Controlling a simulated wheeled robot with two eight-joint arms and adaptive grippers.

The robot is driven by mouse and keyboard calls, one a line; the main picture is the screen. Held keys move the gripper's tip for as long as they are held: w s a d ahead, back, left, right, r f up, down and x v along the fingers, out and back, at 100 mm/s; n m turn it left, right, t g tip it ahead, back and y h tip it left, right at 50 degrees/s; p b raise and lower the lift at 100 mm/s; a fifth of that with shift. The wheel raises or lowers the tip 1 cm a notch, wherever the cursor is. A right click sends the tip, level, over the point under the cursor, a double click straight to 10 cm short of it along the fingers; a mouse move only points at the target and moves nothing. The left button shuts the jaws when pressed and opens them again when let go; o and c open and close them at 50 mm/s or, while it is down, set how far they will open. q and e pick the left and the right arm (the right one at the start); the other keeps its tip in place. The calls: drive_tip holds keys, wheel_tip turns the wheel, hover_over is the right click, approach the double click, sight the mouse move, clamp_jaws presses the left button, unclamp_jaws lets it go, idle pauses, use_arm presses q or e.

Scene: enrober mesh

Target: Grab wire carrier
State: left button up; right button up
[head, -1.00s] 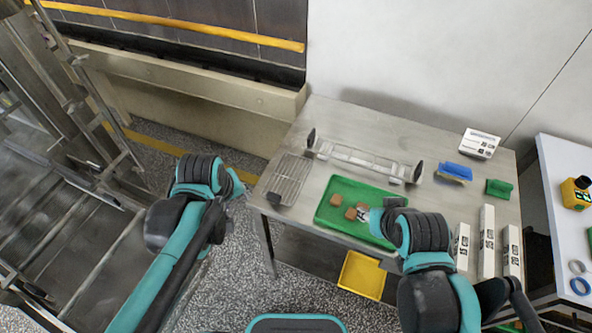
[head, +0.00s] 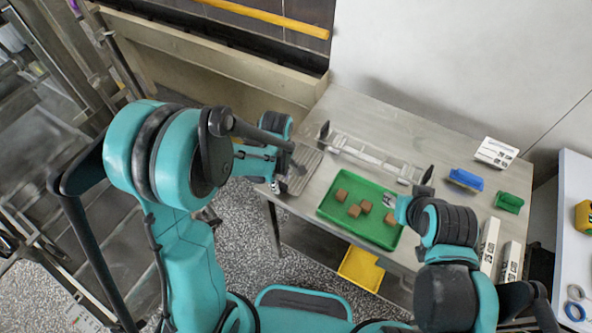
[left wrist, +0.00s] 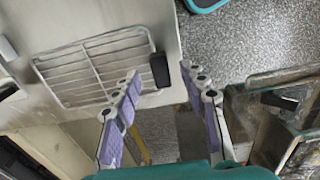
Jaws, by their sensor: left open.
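The wire carrier (head: 303,167), a flat wire grid with a black handle, lies on the left end of the steel table. In the left wrist view its grid (left wrist: 95,70) fills the upper left, and its black handle (left wrist: 159,70) shows between my fingertips. My left gripper (head: 280,180) is at the table's left edge, beside the carrier's near end. It is open in the left wrist view (left wrist: 160,74), with purple-padded fingers apart and nothing held. My right gripper (head: 390,201) is at the right side of the green tray; its jaws are too small to read.
The green tray (head: 330,209) holds several brown blocks. A metal rail frame (head: 375,158) with black ends lies behind it. A blue holder (head: 465,180), green block (head: 509,202) and white boxes stand to the right. A yellow bin (head: 361,268) is below the table.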

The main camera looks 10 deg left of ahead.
sight(281, 184)
use_arm(q)
drive_tip(key=shift+f+b, duration=0.3)
drive_tip(key=shift+f, duration=1.25)
drive_tip(key=shift+a, duration=0.1)
clamp_jaws()
drive_tip(key=shift+r, duration=0.1)
